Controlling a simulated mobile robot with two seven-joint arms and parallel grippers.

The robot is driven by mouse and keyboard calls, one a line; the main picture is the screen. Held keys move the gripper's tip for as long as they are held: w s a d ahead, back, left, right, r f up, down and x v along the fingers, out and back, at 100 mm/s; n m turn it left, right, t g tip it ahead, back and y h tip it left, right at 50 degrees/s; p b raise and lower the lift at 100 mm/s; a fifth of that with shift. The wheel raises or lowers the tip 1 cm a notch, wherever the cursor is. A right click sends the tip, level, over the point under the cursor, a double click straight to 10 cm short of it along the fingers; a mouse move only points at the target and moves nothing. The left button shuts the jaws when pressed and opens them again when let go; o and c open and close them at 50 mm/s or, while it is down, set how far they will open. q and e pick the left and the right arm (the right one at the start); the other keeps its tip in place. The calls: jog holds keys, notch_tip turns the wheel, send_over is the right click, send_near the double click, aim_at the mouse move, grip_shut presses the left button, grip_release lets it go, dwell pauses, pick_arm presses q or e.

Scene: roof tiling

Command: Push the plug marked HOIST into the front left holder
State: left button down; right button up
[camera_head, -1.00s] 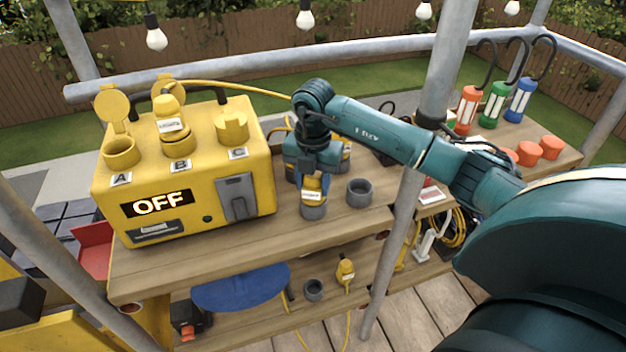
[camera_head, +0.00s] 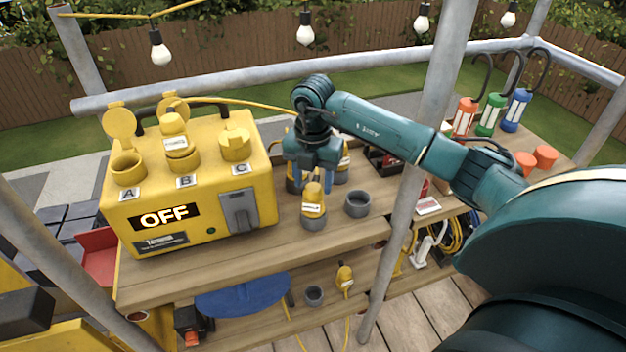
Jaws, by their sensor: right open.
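A yellow plug (camera_head: 313,192) with a white label, too small to read surely, stands upright in the grey front left holder (camera_head: 314,221) on the wooden shelf. My right gripper (camera_head: 312,182) is open; its blue fingers point down just behind and above this plug, apart from it as far as I can tell. Another yellow plug (camera_head: 343,160) stands behind, partly hidden by my gripper. The front right holder (camera_head: 357,204) is empty. A third labelled yellow plug (camera_head: 173,134) sits in socket B of the yellow power box (camera_head: 203,185). My left gripper is not in view.
The box reads OFF; socket A (camera_head: 128,165) has its lid up. A grey pole (camera_head: 412,190) stands right of the holders, near my right arm. Red, green and blue lamps (camera_head: 491,114) stand at the far right. The shelf front (camera_head: 255,255) is clear.

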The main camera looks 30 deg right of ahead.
jog(key=shift+r+p, duration=2)
jog(key=shift+r, duration=0.9)
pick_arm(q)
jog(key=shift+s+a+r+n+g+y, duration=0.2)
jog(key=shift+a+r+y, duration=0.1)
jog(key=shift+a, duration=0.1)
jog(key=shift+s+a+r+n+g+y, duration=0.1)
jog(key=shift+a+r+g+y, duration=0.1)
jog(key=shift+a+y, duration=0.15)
pick_arm(e)
jog(key=shift+r, duration=0.35)
jog(key=shift+f, duration=0.1)
